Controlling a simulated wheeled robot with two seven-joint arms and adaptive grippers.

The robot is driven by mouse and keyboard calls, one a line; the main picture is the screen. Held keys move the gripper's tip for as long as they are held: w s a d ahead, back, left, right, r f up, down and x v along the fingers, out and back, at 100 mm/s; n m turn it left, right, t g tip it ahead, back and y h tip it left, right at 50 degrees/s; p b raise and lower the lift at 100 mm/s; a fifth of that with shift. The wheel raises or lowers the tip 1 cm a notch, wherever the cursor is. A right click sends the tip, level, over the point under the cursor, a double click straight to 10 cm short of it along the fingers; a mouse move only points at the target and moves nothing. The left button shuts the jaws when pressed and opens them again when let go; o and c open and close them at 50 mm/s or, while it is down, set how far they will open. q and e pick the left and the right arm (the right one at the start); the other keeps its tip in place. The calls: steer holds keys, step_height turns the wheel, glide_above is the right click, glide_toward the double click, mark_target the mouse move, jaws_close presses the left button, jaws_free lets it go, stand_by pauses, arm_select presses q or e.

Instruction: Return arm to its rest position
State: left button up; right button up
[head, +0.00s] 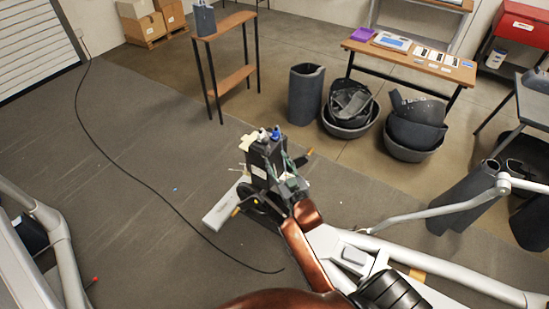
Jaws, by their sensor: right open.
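My right arm, copper-brown, reaches up from the bottom centre over the white frame of the elliptical (355,254). My right gripper (288,170), dark grey-green, is open at the arm's far end. It appears right beside a dark upright box (262,160) with small white and blue-topped items on top. From this view I cannot tell whether they touch. Nothing is visibly held. My left gripper is not in view.
White elliptical bars (440,211) run across the right, with a black pedal (392,290) at the bottom. A black cable (120,163) crosses the mat. A narrow wooden table (222,25) and a parts table (410,52) stand behind, with dark bins (306,92). The mat at left is mostly clear.

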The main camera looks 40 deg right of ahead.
stand_by(0.4)
steer(key=s+a+f+g+y, duration=0.1)
steer(key=s+f+g, duration=0.1)
steer(key=f, duration=1)
steer(key=s+a+f+g, duration=0.2)
steer(key=s+f, duration=0.1)
steer(key=f, duration=0.8)
steer(key=s+a+f+g+y, duration=0.1)
steer(key=s+f+g, duration=0.1)
steer(key=f, duration=1)
steer(key=s+a+f+n+g, duration=0.15)
steer(key=s+f+g, duration=0.25)
steer(key=s+f, duration=1.3)
steer(key=s+f+g, duration=0.2)
steer(key=s+f, duration=0.3)
steer(key=s, duration=0.6)
steer(key=s+a+f+g, duration=0.1)
steer(key=s+f, duration=0.4)
steer(key=s, duration=0.6)
steer(key=s+a+f+g+y, duration=0.1)
steer(key=s+f+g, duration=0.2)
steer(key=s, duration=0.8)
step_height(320, 180, down, 3)
steer(key=shift+s+a+r+g, duration=0.15)
steer(key=shift+g, duration=0.25)
